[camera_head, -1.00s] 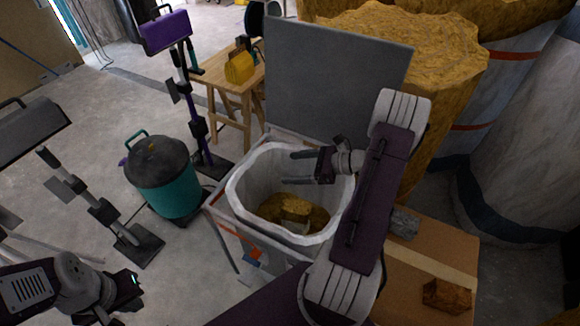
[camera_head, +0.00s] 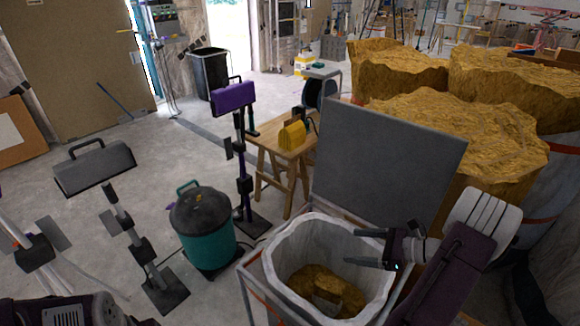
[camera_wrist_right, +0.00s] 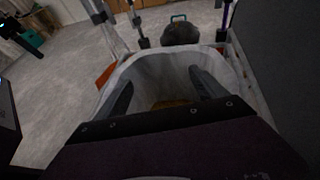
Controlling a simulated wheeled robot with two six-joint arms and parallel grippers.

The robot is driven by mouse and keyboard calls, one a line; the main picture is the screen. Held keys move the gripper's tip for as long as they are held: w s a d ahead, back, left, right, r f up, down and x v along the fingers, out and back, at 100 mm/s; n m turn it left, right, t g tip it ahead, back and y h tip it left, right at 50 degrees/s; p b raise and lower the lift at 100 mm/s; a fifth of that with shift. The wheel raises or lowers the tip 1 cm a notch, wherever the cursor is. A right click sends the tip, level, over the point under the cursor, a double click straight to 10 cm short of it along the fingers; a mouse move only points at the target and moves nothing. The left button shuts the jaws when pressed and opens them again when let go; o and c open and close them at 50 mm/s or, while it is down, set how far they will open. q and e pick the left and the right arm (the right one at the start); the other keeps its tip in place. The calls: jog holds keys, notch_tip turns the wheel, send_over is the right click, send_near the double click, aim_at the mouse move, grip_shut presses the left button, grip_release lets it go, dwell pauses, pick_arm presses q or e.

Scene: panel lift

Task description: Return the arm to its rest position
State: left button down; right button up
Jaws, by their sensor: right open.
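My right gripper (camera_head: 366,248) is open and empty over the rim of a bin with a white liner (camera_head: 268,246). Its two fingers point left in the head view. In the right wrist view, the open fingers (camera_wrist_right: 160,92) reach over the lined bin (camera_wrist_right: 148,66), with brown material low between them. Inside the bin lies yellow-brown material (camera_head: 346,292) with a pale block-like thing in it. My left arm shows only in part at the bottom left of the head view; its gripper is out of the picture.
A grey panel (camera_head: 385,165) stands upright behind the bin. A teal vacuum canister (camera_head: 207,240), a purple-headed lamp stand (camera_head: 233,97) and a grey-headed stand (camera_head: 95,168) are to the left. A wooden trestle table (camera_head: 283,150) holds a yellow object. Large filled sacks (camera_head: 450,125) stand at the right.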

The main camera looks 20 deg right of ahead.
jog(key=shift+a, duration=0.1)
jog(key=w+a+r+n+g+y, duration=0.1)
jog(key=w+a+r+n+g, duration=0.15)
jog(key=a, duration=0.35)
jog(key=w+a+r+n+g+y, duration=0.2)
jog(key=w+a+n, duration=0.1)
jog(key=a, duration=0.3)
jog(key=s+a+n+g+h, duration=0.1)
jog(key=s+a+n+g, duration=0.15)
jog(key=a, duration=0.35)
jog(key=s+a+n+g+h, duration=0.1)
jog(key=s+a+n+g, duration=0.1)
jog(key=a+n, duration=0.3)
jog(key=s+a+f+n+g+h, duration=0.1)
jog(key=s+f+n+h, duration=0.15)
jog(key=s+n, duration=0.25)
jog(key=s+a+f+n+g+h, duration=0.1)
jog(key=s+a+n+g+h, duration=0.1)
jog(key=s+n+h, duration=0.3)
jog(key=d+f+n+t+h, duration=0.2)
jog(key=d+n, duration=0.2)
jog(key=d, duration=0.1)
notch_tip(320, 180, up, 14)
jog(key=w+t+p, duration=0.1)
jog(key=p, duration=1.3)
jog(key=shift+w+d+n, duration=0.3)
jog(key=shift+w+d, duration=0.05)
jog(key=shift+d, duration=0.05)
